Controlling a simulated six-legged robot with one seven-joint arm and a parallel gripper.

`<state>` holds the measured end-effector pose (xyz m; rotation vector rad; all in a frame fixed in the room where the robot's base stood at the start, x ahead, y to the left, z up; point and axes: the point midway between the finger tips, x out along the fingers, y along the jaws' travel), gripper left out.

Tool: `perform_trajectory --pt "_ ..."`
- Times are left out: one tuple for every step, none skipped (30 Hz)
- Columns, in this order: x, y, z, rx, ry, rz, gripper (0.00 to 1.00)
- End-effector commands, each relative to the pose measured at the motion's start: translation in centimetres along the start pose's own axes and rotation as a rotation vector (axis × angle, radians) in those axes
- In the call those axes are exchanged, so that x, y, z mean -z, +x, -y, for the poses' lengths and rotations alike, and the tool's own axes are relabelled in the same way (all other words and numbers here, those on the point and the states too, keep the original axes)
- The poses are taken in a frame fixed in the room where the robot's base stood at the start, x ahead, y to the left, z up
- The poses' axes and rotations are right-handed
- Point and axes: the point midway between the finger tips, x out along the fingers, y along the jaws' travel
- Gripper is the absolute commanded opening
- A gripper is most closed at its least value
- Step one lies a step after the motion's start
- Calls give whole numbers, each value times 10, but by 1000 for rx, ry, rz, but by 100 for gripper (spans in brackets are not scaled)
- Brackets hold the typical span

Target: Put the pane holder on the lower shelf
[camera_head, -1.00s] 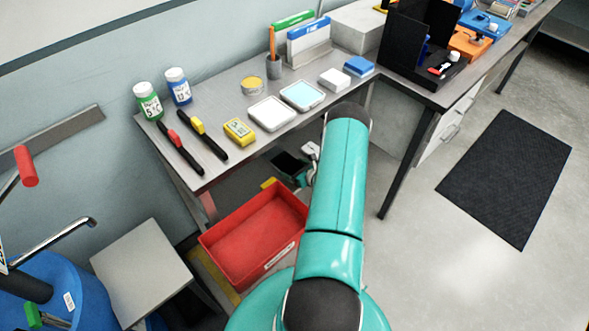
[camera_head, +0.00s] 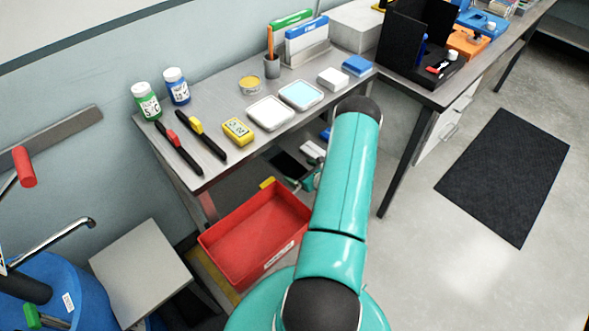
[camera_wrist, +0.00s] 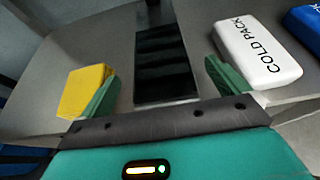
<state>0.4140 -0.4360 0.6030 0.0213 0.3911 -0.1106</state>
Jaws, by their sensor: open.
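A dark, glossy, flat panel with a black upright part at its far end, which I take to be the pane holder (camera_wrist: 166,66), rests on the grey lower shelf (camera_wrist: 95,48) in the wrist view. In the head view the dark panel (camera_head: 289,164) shows under the bench, partly covered by my arm. My gripper (camera_wrist: 166,85) is open, its two green fingers apart on either side of the panel's near end. I see no finger closed on it. In the head view my gripper is mostly hidden behind my teal arm.
On the shelf, a yellow block (camera_wrist: 84,91) is close by the left finger. A white cold pack (camera_wrist: 257,52) and a blue pack (camera_wrist: 304,27) lie to the right. A red bin (camera_head: 258,236) stands in front of the shelf. The bench top (camera_head: 222,98) is above.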

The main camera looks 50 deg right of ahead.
Motion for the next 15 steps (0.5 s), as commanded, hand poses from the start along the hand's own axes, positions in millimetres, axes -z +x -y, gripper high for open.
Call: perform_trajectory --pt "0 -13 1 3 3 -1 100" --pt "0 -20 1 4 3 -1 100" --pt "0 -28 1 3 2 -1 100" --pt "0 -35 1 2 1 -1 100" --pt "0 -41 1 3 1 -1 100" --pt "0 -48 1 3 2 -1 100" --pt "0 -53 0 2 2 -1 100" --pt "0 -57 0 1 1 0 100" --pt "0 -62 0 1 1 0 100" --pt "0 -65 0 1 2 -1 100" --pt "0 -68 0 1 1 -1 100" --pt "0 -71 0 1 1 0 100" --pt "0 -72 0 0 1 0 100" --pt "0 -73 0 0 1 0 100" --pt "0 -74 -1 -1 1 0 100"
